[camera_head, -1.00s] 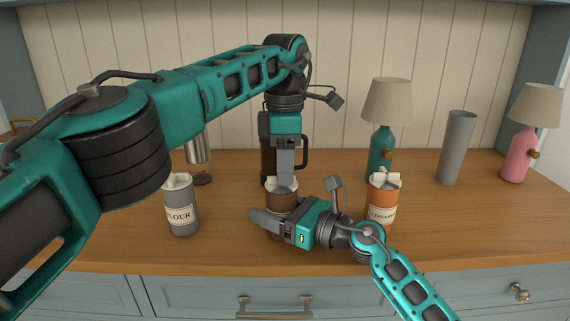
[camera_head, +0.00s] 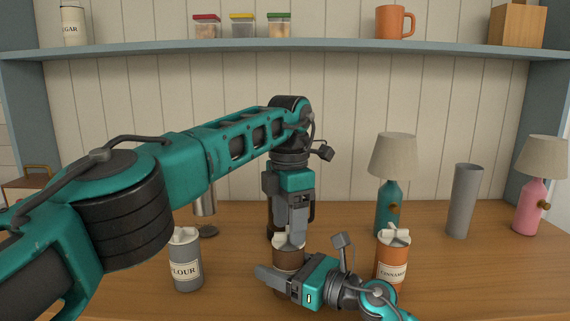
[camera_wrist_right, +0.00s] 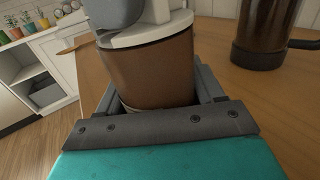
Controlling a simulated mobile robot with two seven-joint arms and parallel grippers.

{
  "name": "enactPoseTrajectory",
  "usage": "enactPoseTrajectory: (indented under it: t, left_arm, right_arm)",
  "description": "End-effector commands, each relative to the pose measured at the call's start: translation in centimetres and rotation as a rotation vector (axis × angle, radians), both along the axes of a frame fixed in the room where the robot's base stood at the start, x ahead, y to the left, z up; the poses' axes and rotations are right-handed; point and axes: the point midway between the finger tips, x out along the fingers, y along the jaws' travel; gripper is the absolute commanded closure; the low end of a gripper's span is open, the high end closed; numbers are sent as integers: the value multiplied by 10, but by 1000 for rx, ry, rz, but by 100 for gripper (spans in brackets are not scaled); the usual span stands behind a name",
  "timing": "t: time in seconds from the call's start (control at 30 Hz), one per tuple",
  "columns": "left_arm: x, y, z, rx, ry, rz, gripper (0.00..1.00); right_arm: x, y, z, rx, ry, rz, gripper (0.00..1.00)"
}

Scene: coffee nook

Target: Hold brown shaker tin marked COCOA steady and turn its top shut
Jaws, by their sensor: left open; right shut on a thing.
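The brown shaker tin (camera_head: 289,257) stands on the wooden counter with a pale top (camera_head: 287,241). My right gripper (camera_head: 275,281) is shut around its body from the side. In the right wrist view the brown tin (camera_wrist_right: 150,75) sits between the fingers, with its white top (camera_wrist_right: 150,35) above. The COCOA label is not visible. My left gripper (camera_head: 292,230) points down from above, open, with its fingers at the top. In the right wrist view a grey left finger (camera_wrist_right: 118,12) is close beside the raised part of the top. Whether it touches cannot be told.
A grey FLOUR tin (camera_head: 185,262) stands left and an orange CINNAMON tin (camera_head: 392,262) stands close right of my right gripper. A dark coffee press (camera_wrist_right: 262,35) is behind. Two lamps (camera_head: 391,160) (camera_head: 531,190) and a grey cylinder (camera_head: 464,200) stand at the right.

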Motion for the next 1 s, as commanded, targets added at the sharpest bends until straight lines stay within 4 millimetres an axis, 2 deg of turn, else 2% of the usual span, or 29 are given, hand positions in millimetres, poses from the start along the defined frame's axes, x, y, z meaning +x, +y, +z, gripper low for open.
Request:
enactPoseTrajectory:
  t: [1.0]
  left_arm:
    - [-7,14,1,0,-2,1096,38]
  right_arm:
    - [0,0,-1,0,1,0,68]
